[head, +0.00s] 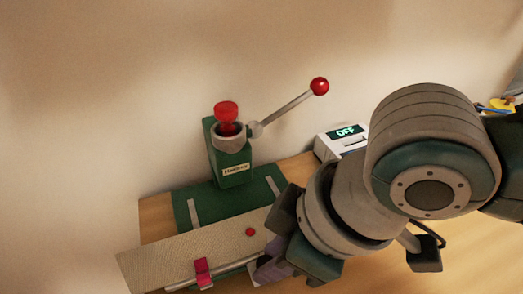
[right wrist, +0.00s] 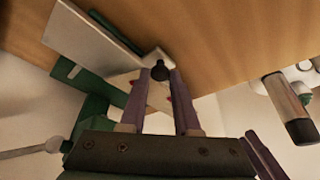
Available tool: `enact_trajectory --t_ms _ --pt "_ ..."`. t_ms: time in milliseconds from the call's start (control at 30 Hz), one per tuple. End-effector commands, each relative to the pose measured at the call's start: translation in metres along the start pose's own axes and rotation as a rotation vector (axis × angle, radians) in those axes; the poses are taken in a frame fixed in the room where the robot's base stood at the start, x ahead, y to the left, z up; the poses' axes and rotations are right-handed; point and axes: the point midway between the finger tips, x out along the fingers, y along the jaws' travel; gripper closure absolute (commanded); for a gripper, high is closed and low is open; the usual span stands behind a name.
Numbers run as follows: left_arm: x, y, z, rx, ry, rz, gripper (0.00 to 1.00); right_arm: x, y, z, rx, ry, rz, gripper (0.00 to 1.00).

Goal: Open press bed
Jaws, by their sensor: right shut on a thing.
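The green press (head: 232,160) stands on a green base plate (head: 183,213) against the wall. Its lever ends in a red ball (head: 319,86) and points up and right. A long beige press bed (head: 165,255) lies across the front, with a red clip (head: 203,271) at its front edge. My right gripper (head: 270,270) is at the bed's right front end, partly hidden by its own wrist. In the right wrist view its purple fingers are shut on a black knob (right wrist: 160,71) at the end of the bed. My left gripper is not in view.
A white box with a display reading OFF (head: 347,133) stands behind my right arm. A yellow-handled item (head: 497,105) lies at the far right. Bare wooden table (head: 390,275) shows at the lower right. The wall is close behind the press.

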Motion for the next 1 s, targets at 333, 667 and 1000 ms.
enact_trajectory --t_ms 333,667,1000 --pt "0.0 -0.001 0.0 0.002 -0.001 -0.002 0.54 0.0 0.001 0.0 -0.001 0.001 0.001 0.4" --pt "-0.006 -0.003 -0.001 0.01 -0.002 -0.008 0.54 -0.016 0.001 -0.001 -0.001 0.003 0.002 0.4" --pt "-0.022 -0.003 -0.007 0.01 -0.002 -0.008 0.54 -0.082 0.001 -0.001 -0.002 0.003 0.003 0.4"
